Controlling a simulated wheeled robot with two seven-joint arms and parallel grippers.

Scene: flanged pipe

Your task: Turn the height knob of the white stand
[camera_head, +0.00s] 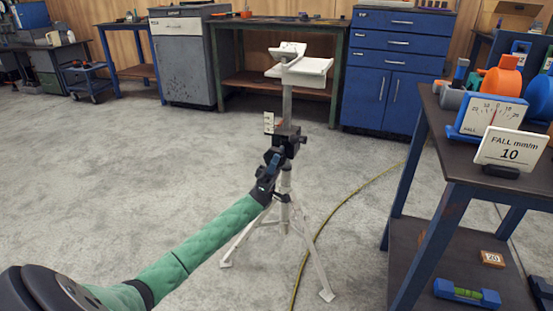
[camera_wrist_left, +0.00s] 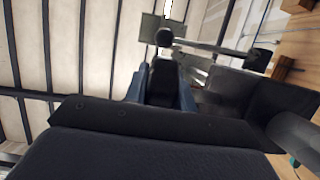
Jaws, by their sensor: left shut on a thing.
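The white stand (camera_head: 287,104) is upright on the floor in the middle of the head view, on splayed tripod legs, with a dark clamp block (camera_head: 289,137) on its post. My left gripper (camera_head: 274,160) is at the post just below this block, reaching in from the front left. In the wrist view, the blue fingers of my left gripper (camera_wrist_left: 163,88) are closed around a dark part, which I take to be the height knob (camera_wrist_left: 163,72). The fingers and wrist hide most of the knob in the head view. My right gripper is not in view.
A white V-shaped rest (camera_head: 300,68) tops the stand. A yellow hose (camera_head: 330,216) runs along the floor right of the legs. Floor at the left is clear.

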